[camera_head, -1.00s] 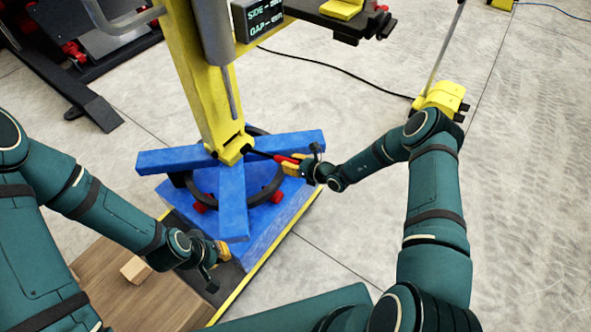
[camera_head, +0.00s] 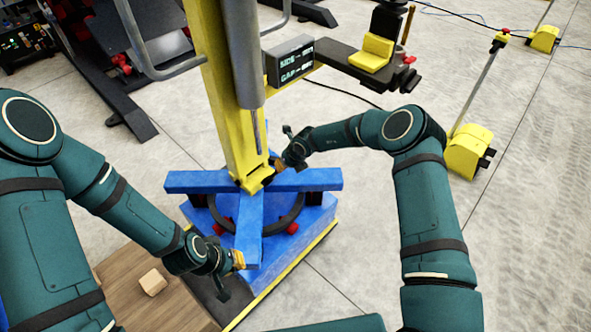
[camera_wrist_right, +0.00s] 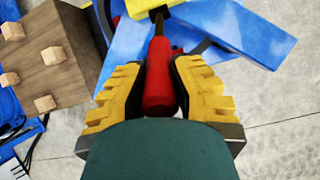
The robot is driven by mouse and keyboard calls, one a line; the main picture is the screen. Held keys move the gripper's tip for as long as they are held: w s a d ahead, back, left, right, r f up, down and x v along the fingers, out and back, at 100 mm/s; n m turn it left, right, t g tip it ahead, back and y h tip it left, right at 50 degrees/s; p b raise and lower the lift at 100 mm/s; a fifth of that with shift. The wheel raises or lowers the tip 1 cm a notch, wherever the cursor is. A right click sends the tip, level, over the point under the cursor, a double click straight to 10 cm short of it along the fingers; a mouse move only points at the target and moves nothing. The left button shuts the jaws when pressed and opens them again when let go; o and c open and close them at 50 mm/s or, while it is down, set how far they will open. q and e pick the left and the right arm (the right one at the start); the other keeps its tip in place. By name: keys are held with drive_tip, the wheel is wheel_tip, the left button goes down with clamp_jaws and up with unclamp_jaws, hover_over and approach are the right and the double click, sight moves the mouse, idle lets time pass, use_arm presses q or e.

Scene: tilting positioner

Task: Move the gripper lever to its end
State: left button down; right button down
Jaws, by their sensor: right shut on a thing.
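The red lever handle (camera_wrist_right: 159,85) shows in the right wrist view, running from a dark shaft near the yellow post foot. My right gripper (camera_wrist_right: 160,92) has its yellow ribbed fingers on both sides of the handle and is shut on it. In the head view my right gripper (camera_head: 279,163) is just right of the yellow post (camera_head: 235,120), above the blue cross base (camera_head: 205,182); it hides the handle there. My left gripper (camera_head: 238,260) is at the front end of the blue cross; whether it touches or is open is unclear.
A wooden box (camera_head: 135,272) with a small block (camera_head: 153,282) stands by my left forearm. A grey display (camera_head: 291,62) and a dark arm with a yellow block (camera_head: 371,52) are behind. A yellow floor unit (camera_head: 468,150) stands right. The floor at lower right is clear.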

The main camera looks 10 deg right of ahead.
use_arm(q)
drive_tip(key=shift+w+a+f, duration=0.25)
drive_tip(key=shift+w, duration=0.2)
use_arm(e)
drive_tip(key=shift+w+a+r+g+h, duration=0.25)
drive_tip(key=shift+w+a+r+g, duration=0.1)
drive_tip(key=shift+w+a, duration=0.15)
drive_tip(key=shift+w+a+r+g+h, duration=0.2)
drive_tip(key=shift+w+a+g+h, duration=0.15)
drive_tip(key=shift+w, duration=0.25)
drive_tip(key=shift+w+a+r+g+h, duration=0.2)
drive_tip(key=shift+w+a+r+g, duration=0.1)
drive_tip(key=shift+w+a, duration=0.25)
drive_tip(key=c, duration=0.7)
unclamp_jaws()
drive_tip(key=shift+w, duration=0.1)
drive_tip(key=shift+r, duration=0.1)
drive_tip(key=v, duration=1.2)
